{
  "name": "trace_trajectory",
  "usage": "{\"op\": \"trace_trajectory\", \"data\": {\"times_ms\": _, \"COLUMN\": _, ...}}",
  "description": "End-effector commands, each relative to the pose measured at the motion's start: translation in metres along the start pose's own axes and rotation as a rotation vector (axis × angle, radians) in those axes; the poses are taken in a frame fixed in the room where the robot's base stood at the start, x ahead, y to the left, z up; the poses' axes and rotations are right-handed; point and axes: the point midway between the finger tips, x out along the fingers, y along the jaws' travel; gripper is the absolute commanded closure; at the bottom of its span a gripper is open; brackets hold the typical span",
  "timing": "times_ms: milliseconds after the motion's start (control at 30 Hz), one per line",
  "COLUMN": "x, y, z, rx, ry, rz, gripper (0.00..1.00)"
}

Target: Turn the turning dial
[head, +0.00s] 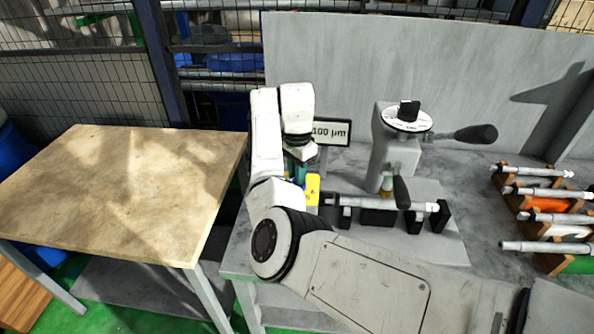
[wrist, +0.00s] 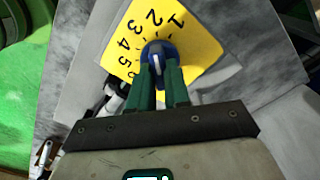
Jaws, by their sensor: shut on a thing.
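The turning dial (wrist: 157,50) is a blue round knob with a pale raised grip, set on a yellow plate (wrist: 187,35) with black printed numbers. In the wrist view the numbers 1 to 5 read clearly around the left and top of it. My gripper (wrist: 158,72) has green fingers shut on the dial's grip, one on each side. In the head view the yellow plate (head: 313,190) shows beside the machine's left end. My gripper (head: 298,172) is partly hidden there by my arm, and the dial itself is hidden.
A display reading "100 µm" (head: 331,132) stands behind my gripper. To the right are a grey machine column (head: 388,150) with a black knob (head: 408,110) and lever, and a shaft (head: 375,203) on black supports. Racked shafts (head: 545,193) lie far right. A wooden table (head: 110,185) stands left, bare.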

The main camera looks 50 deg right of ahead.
Motion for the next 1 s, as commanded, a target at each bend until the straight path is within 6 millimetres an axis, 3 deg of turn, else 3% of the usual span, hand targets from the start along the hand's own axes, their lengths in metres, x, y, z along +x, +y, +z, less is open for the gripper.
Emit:
{"op": "trace_trajectory", "data": {"times_ms": 600, "x": -0.0028, "y": -0.0007, "z": -0.0006, "rx": -0.381, "ry": 0.001, "rz": 0.0, "gripper": 1.0}}
{"op": "trace_trajectory", "data": {"times_ms": 1000, "x": -0.0009, "y": -0.0013, "z": 0.0, "rx": -0.456, "ry": 0.001, "rz": -0.001, "gripper": 1.0}}
